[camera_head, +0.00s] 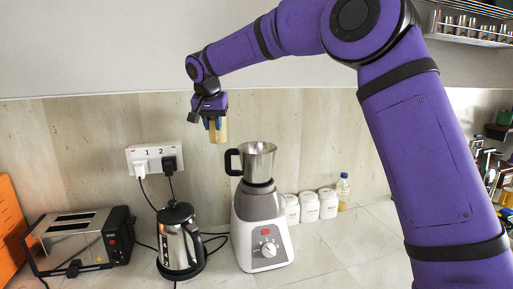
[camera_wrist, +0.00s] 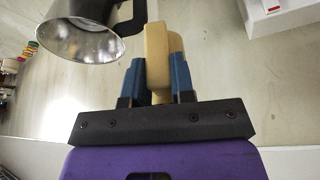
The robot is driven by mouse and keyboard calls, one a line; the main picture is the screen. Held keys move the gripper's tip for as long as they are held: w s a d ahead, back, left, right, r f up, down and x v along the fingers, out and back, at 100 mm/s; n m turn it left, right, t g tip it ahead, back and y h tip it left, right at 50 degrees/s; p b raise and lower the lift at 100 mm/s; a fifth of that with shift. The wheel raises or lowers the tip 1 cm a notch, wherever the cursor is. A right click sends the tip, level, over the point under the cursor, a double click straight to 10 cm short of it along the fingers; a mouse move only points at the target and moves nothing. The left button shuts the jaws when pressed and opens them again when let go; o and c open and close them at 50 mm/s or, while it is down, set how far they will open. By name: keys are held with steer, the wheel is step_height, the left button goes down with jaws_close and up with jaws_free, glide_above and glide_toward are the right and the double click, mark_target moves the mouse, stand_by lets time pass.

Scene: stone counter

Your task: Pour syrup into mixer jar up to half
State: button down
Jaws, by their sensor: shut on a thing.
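The mixer jar (camera_head: 259,164) is a steel cup with a black handle on its left. It stands upright on the grey and white mixer base (camera_head: 262,232). My gripper (camera_head: 215,123) is up and to the left of the jar, above its rim. Its blue fingers (camera_wrist: 157,84) are shut on a tan-yellow container (camera_head: 219,134); whether this is the syrup I cannot tell. In the wrist view the container (camera_wrist: 157,50) points away from the fingers, with the jar's open mouth (camera_wrist: 88,48) to its upper left. The contents of the jar and the container cannot be made out.
A steel kettle (camera_head: 178,241) and a toaster (camera_head: 78,240) stand left of the mixer. A socket (camera_head: 155,158) with plugs and cables is on the wall behind. Several white canisters (camera_head: 309,206) and a small bottle (camera_head: 343,191) of amber liquid stand to the right.

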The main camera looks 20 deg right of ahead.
mark_target(224, 123)
steer(key=shift+d, duration=0.1)
steer(key=shift+s+d+f+m+t+y, duration=0.1)
steer(key=shift+s+d+m+t+y, duration=0.15)
steer(key=shift+d+y, duration=0.55)
steer(key=shift+s+d+m+t+y, duration=0.15)
steer(key=shift+s+d+t+y, duration=0.2)
steer(key=shift+d+y, duration=0.45)
steer(key=shift+a+y, duration=0.1)
steer(key=shift+y, duration=0.2)
steer(key=shift+s+d+r+t+y+p, duration=0.1)
steer(key=shift+s+d+t+y+p, duration=0.05)
steer(key=shift+d+t+y+p, duration=0.15)
steer(key=shift+s+d+r+t+y+p, duration=0.1)
steer(key=shift+d+y+p, duration=0.1)
steer(key=shift+d+y, duration=0.15)
steer(key=shift+s+d+f+m+t+y+p, duration=0.3)
steer(key=shift+d+f+m+y+p, duration=0.15)
steer(key=shift+d+y+p, duration=0.2)
stand_by(1.4)
steer(key=shift+d+r+t+y+p, duration=0.2)
steer(key=shift+d+t+y+p, duration=0.15)
steer(key=shift+y, duration=0.35)
stand_by(1.0)
steer(key=shift+s+f+m+t+y+p, duration=0.1)
steer(key=shift+f+m+t+y+p, duration=0.15)
steer(key=shift+f+m+y+p, duration=0.25)
stand_by(1.1)
